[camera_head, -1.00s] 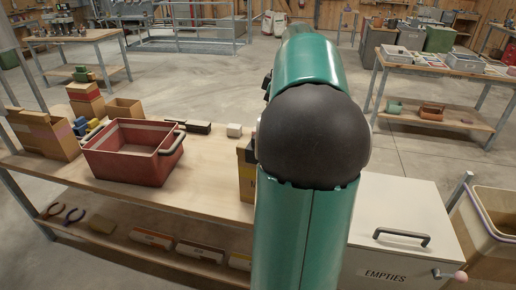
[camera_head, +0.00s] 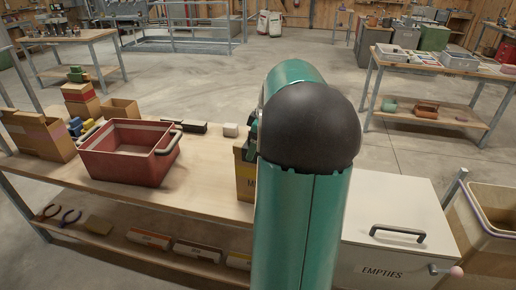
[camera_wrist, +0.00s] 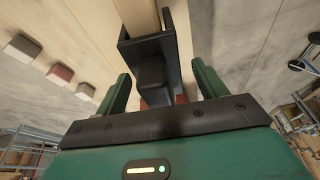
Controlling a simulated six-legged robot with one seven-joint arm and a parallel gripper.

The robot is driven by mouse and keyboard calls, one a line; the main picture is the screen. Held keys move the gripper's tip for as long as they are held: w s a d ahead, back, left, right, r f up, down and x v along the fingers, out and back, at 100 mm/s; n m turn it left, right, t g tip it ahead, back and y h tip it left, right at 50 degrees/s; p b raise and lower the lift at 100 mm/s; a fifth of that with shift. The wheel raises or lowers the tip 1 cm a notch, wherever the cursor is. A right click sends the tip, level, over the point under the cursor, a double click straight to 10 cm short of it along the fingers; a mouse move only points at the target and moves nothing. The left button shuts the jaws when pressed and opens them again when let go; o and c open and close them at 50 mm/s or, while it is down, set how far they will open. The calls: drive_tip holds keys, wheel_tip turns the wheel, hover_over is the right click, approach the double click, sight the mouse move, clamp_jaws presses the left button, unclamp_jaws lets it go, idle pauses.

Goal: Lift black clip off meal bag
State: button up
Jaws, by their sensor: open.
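The black clip (camera_wrist: 152,75) sits across the top of the tan meal bag (camera_wrist: 139,16) in the wrist view. My gripper (camera_wrist: 161,72) is open, with one green finger on each side of the clip's middle block. Gaps show between the fingers and that block, and I cannot tell how deep they reach. In the head view the meal bag (camera_head: 243,182) stands upright at the bench's right end, printed with a letter M. My arm hides most of it, and the clip is hard to make out there.
On the bench (camera_head: 200,195) a red crate (camera_head: 125,165) stands left of the bag, with a black box (camera_head: 190,127) and a pale block (camera_head: 230,130) behind it. The white EMPTIES bin (camera_head: 400,210) is right of my arm. The bench top between crate and bag is clear.

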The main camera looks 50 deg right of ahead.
drive_tip(key=c, duration=1.1)
drive_tip(key=shift+o, duration=0.2)
wheel_tip(320, 180, up, 15)
